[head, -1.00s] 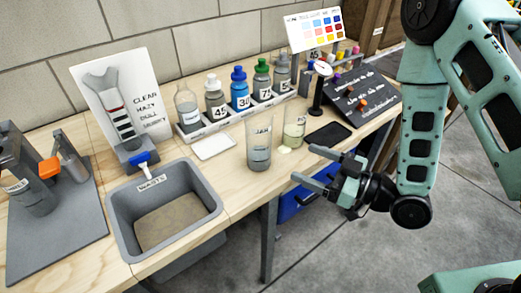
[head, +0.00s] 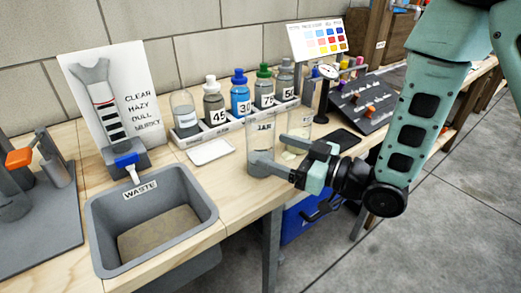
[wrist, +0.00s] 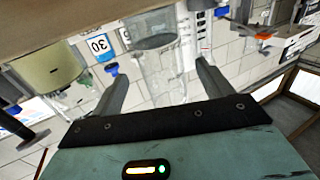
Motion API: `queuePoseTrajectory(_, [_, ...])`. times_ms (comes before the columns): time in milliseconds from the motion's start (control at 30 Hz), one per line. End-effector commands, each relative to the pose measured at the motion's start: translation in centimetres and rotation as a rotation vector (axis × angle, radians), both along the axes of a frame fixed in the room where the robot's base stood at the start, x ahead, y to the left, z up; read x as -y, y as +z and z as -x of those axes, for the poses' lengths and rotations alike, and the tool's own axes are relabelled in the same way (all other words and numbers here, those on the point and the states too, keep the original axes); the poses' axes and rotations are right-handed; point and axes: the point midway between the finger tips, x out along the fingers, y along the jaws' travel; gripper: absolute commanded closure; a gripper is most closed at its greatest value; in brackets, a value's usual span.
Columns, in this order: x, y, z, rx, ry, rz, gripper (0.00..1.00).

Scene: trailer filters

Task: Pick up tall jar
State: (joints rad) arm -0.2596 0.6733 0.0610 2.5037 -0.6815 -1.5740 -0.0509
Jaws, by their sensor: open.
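The tall jar (head: 259,136) is clear, labelled JAR, with grey murky liquid low inside. It stands upright near the bench's front edge in the head view. My gripper (head: 270,150) is open at the jar, one finger crossing in front of its lower part and the other on its right side. In the wrist view, which looks upside down, the tall jar (wrist: 158,68) shows between the two spread fingers of my gripper (wrist: 157,75). A gap shows on both sides there, and I see no grip on it.
A shorter jar with yellowish liquid (head: 299,128) stands close right of the tall jar, near the right finger. A grey waste basin (head: 100,225) is left, a white tile (head: 210,151) behind left. A rack of bottles (head: 200,138) stands behind; a black pad (head: 340,138) lies right.

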Motion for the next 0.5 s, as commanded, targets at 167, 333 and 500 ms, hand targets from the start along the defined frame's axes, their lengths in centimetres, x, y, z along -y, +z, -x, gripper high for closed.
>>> queuePoseTrajectory(167, [-2.2, -0.1, -1.2, 0.001, 0.004, 0.000, 0.21])
queuePoseTrajectory(333, [-3.9, -0.1, -2.3, 0.002, 0.002, 0.000, 0.21])
queuePoseTrajectory(500, [-4.3, -0.2, -2.6, -0.001, 0.000, 0.001, 0.21])
